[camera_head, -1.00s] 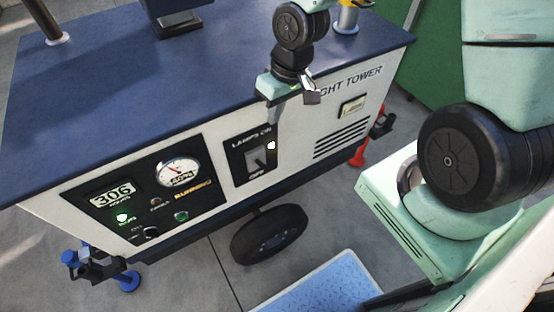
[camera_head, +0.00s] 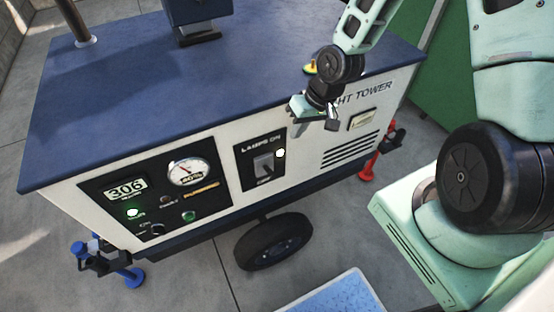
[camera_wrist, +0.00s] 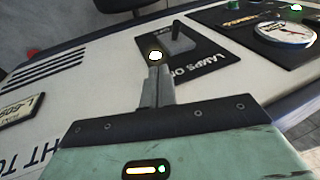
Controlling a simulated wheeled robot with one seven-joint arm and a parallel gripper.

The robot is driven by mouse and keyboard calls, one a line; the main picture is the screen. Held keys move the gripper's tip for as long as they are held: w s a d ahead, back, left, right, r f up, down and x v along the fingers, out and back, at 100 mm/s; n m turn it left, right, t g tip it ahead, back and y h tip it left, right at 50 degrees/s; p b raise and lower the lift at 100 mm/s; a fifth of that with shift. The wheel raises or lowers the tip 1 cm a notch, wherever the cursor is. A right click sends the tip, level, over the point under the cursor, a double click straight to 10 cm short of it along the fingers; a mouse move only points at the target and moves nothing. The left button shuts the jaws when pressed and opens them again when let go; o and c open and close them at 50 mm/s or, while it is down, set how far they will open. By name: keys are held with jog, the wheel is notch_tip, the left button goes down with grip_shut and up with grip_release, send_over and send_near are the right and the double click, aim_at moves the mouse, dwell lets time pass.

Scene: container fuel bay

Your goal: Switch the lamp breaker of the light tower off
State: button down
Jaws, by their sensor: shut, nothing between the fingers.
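The lamp breaker panel (camera_head: 246,168) is a black plate on the light tower's pale front, marked LAMPS ON at its top and OFF at its bottom. Its grey lever (camera_head: 264,164) stands out of the middle; I cannot tell surely which way it is thrown. The round lamp (camera_head: 281,153) beside it is lit white. In the wrist view the panel appears upside down, with the lever (camera_wrist: 176,36) beyond my fingertips. In the head view my gripper (camera_head: 298,121) is above and right of the panel.
The light tower's blue top (camera_head: 130,90) lies behind my gripper. A gauge panel (camera_head: 150,200) is left of the breaker, and a vent (camera_head: 350,149) is right. A wheel (camera_head: 272,243) and blue and red outrigger feet stand below. My arm fills the right side.

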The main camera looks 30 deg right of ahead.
send_near(268, 169)
notch_tip(268, 169, down, 4)
jog(key=w+d, duration=0.2)
jog(key=d, duration=0.1)
jog(key=shift+s+a+f+p, duration=0.15)
jog(key=shift+a+f+p, duration=0.15)
jog(key=shift+a+f, duration=0.4)
jog(key=shift+s+a+f+p, duration=0.25)
jog(key=shift+a+f, duration=0.2)
jog(key=shift+a, duration=0.45)
jog(key=shift+w+f, duration=0.1)
jog(key=shift+w, duration=0.05)
